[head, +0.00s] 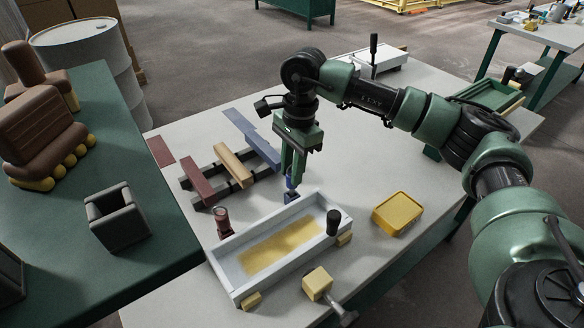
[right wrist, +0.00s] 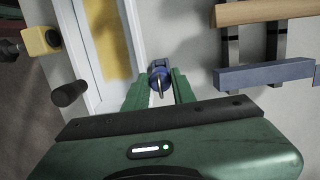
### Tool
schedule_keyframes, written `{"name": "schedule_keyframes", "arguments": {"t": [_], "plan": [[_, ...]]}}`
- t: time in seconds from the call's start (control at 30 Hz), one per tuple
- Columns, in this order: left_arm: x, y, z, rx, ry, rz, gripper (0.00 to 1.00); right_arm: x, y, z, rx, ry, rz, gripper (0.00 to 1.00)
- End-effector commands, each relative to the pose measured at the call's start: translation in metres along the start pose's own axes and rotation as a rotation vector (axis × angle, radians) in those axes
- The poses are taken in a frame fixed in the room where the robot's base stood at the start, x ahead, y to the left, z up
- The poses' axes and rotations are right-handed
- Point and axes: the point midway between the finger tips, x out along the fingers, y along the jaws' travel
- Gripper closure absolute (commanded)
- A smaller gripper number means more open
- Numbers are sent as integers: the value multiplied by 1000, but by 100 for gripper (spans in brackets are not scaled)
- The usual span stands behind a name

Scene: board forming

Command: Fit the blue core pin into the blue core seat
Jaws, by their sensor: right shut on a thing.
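My right gripper (head: 291,182) points down just behind the far wall of the white tray (head: 232,284). It is shut on the blue core pin (head: 292,196), whose lower part shows below the fingers. In the right wrist view the blue core pin (right wrist: 160,76) sits between the green fingertips (right wrist: 160,86), beside the white tray wall (right wrist: 112,60). I cannot make out a blue core seat; the gripper and pin may hide it. I cannot tell whether the pin touches anything below. My left gripper is not in view.
A dark red pin (head: 222,223) stands at the tray's left corner and a black knob (head: 333,222) at its right. Red (head: 196,184), wooden (head: 234,164) and blue (head: 262,151) bars lie on dark rails behind. A yellow box (head: 398,212) sits to the right.

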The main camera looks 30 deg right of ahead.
Motion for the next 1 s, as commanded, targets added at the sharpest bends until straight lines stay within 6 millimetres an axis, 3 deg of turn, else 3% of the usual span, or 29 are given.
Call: {"name": "schedule_keyframes", "arguments": {"t": [0.53, 0.57, 0.63, 1.0], "plan": [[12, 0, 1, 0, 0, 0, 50, 15, 0, -2, 0, 0, -1, 100], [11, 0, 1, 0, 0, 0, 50, 13, 0, -2, 0, 0, -1, 66], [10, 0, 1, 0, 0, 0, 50, 13, 0, -2, 0, 0, -1, 49], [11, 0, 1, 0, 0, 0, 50, 10, 0, -2, 0, 0, -2, 49]]}}
